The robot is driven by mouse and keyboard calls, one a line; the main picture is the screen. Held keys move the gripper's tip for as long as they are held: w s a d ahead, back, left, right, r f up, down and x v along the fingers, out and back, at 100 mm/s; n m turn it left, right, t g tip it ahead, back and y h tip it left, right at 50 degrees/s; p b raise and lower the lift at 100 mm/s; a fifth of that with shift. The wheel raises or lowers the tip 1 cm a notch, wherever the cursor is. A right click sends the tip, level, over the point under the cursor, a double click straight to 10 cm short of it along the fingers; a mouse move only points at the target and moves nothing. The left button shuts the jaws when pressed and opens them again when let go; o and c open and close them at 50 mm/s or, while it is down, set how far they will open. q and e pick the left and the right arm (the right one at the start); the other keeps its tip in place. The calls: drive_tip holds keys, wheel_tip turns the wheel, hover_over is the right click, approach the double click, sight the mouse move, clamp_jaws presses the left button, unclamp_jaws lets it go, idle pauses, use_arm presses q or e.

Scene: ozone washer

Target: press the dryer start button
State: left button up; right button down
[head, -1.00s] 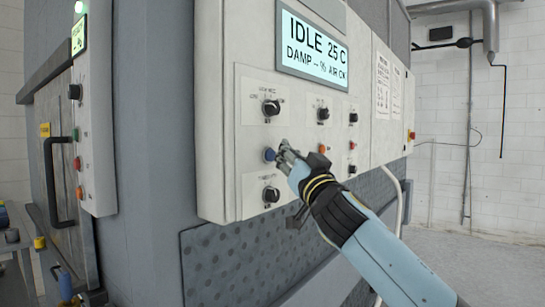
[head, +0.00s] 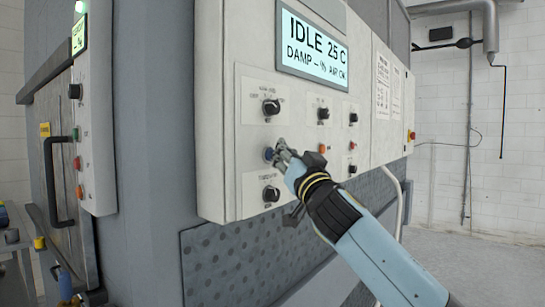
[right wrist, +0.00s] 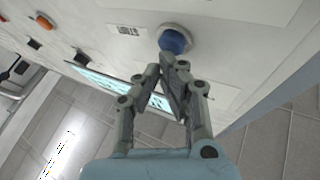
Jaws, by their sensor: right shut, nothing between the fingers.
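A blue round button (head: 268,154) sits on the white control panel (head: 230,190), between two black knobs. My right gripper (head: 280,152) is shut and empty, with its fingertips at the button's right side in the head view. In the right wrist view the blue button (right wrist: 175,40) stands in a pale collar. The closed fingertips of my right gripper (right wrist: 172,62) are right at its near edge; I cannot tell whether they touch it. The display (head: 312,48) above reads IDLE 25 C. My left gripper is not in view.
Black knobs (head: 271,107) and (head: 271,194) sit above and below the button. More knobs and small red and orange buttons (head: 322,148) lie to the right. A second panel with a dark handle (head: 60,180) is at the left.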

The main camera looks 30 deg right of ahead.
drive_tip(key=shift+w+a, duration=0.2)
drive_tip(key=shift+w, duration=0.25)
idle(0.6)
drive_tip(key=shift+s, duration=0.1)
drive_tip(key=shift+s+d+b, duration=0.4)
drive_tip(key=shift+s, duration=0.4)
drive_tip(key=s+b, duration=0.1)
drive_tip(key=s+d, duration=0.1)
drive_tip(key=s, duration=0.1)
drive_tip(key=s+d+b, duration=0.1)
drive_tip(key=shift+s+b, duration=0.3)
idle(0.8)
